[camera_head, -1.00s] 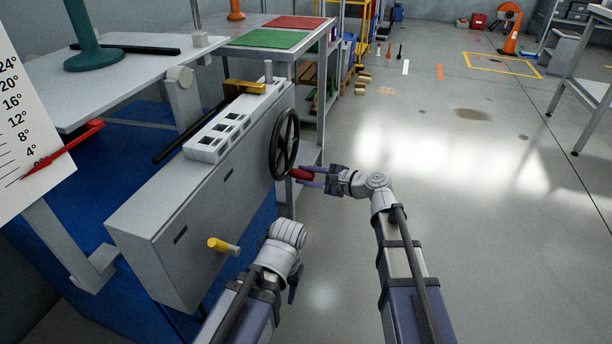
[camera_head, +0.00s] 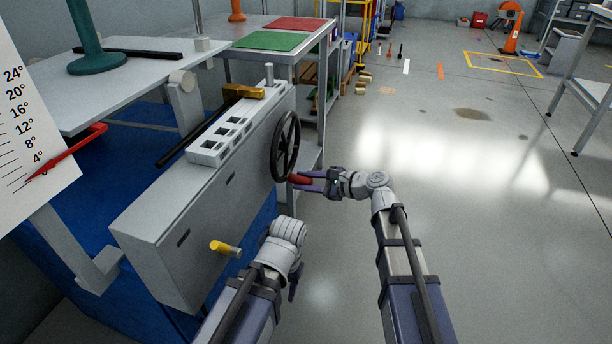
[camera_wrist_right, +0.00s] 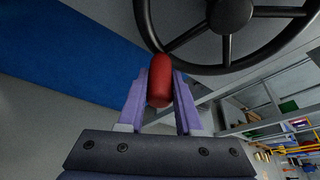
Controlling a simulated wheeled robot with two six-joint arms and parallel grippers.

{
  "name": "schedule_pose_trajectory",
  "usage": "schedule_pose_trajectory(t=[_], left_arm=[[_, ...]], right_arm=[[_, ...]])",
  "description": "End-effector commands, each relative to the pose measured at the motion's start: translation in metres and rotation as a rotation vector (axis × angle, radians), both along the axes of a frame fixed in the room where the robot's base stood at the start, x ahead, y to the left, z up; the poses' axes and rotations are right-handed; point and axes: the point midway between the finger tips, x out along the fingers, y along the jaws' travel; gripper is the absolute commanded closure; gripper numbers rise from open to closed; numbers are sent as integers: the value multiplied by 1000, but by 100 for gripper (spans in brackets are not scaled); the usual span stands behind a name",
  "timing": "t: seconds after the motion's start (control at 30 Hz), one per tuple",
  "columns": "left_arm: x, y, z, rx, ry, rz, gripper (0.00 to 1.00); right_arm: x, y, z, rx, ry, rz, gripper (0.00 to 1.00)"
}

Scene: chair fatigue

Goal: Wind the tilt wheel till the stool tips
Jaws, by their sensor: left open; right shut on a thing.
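The black spoked tilt wheel (camera_head: 285,147) stands on the right end of a grey box (camera_head: 190,215). My right gripper (camera_head: 306,181) is shut on the wheel's red handle (camera_wrist_right: 160,82) at the low right of the rim. The right wrist view shows the handle between both purple fingers. My left gripper (camera_head: 293,284) hangs open and empty in front of the box, its fingers seen nearly edge-on. The stool's teal post and round foot (camera_head: 97,62) stand on a grey tilt plate (camera_head: 130,85); its top is cut off. A red pointer (camera_head: 70,150) lies near the low end of a degree scale (camera_head: 14,130), below 4°.
A yellow-ended bar (camera_head: 243,91) and a white switch block (camera_head: 222,135) lie on the box. A yellow knob (camera_head: 220,246) sticks out of its front. A bench with a green mat (camera_head: 269,40) stands behind the wheel.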

Motion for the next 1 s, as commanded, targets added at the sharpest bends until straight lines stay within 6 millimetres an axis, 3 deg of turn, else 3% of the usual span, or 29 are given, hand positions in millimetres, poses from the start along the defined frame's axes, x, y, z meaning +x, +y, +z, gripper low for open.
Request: schedule_pose_trajectory(t=[0.5,1.0], left_arm=[[0,0,36,1,2,-3,50],[0,0,62,0,3,-10,50]], right_arm=[[-37,12,23,149,469,3,100],[-59,20,57,297,922,4,100]])
